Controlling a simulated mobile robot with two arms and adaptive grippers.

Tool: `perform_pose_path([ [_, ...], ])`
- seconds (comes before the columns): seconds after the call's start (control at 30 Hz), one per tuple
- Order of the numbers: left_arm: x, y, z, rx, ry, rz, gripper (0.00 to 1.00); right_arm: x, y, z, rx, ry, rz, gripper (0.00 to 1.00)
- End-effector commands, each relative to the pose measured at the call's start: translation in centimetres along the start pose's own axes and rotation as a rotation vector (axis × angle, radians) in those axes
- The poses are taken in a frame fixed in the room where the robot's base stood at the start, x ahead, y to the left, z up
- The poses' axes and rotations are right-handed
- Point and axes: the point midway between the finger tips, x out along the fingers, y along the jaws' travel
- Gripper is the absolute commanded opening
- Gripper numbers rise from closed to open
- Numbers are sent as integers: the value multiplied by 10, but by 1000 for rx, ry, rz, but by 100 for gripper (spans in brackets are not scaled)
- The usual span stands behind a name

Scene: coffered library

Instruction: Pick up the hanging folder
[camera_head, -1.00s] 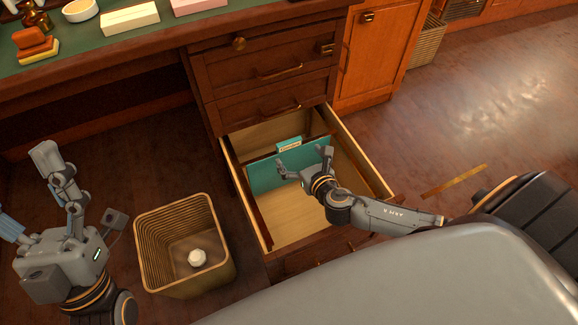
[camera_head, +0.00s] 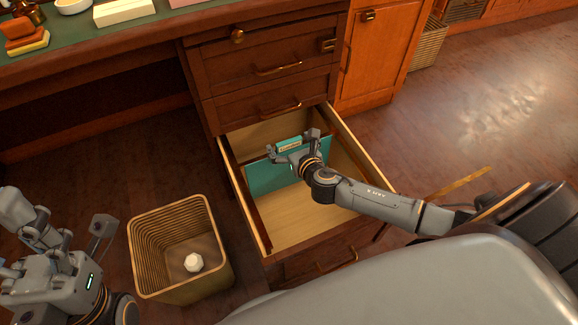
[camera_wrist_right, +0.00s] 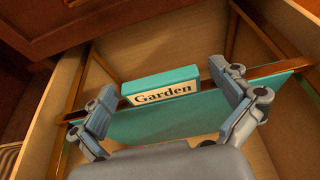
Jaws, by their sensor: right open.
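The teal hanging folder (camera_head: 268,177) hangs across the open drawer (camera_head: 232,185). Its tab reads "Garden" in the right wrist view (camera_wrist_right: 162,88) and stands up above the folder's top edge. My right gripper (camera_head: 293,142) is open over the folder's top edge, near the tab. In the right wrist view its fingers (camera_wrist_right: 168,96) are spread wide, one on each side of the tab, and I cannot tell whether they touch the folder. My left gripper (camera_head: 35,225) is at the far left, away from the drawer; its finger opening is unclear.
A wicker wastebasket (camera_head: 150,255) with a white crumpled ball (camera_head: 194,262) stands left of the drawer. The green-topped desk (camera_head: 75,52) holds several items. Shut drawers (camera_head: 270,75) sit above the open one. The floor at right is mostly clear.

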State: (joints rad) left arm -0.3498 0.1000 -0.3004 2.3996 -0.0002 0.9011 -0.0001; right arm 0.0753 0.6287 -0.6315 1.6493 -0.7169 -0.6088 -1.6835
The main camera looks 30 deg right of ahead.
Motion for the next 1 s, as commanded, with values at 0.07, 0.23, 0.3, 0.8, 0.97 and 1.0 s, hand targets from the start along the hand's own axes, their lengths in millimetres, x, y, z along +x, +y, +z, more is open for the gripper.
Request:
perform_pose_path([
  [0.07, 0, 0, 0, 0, -1, 0, 71, 0, 0, 0, 0, 0, 0, 94],
  [0.23, 0, 0, 0, 0, -1, 0, 71, 0, 0, 0, 0, 0, 0, 59],
  [0.3, 0, 0, 0, 0, -1, 0, 71, 0, 0, 0, 0, 0, 0, 45],
  [0.8, 4, 0, -1, 1, 0, 0, 71, -2, 0, 6, 1, -1, 1, 16],
  [0.97, 16, 0, -3, 0, 0, 0, 71, -8, 0, 22, 0, -3, 1, 16],
  [1.0, 20, 0, -4, 0, 0, 0, 71, -10, 0, 28, 0, -3, 0, 16],
])
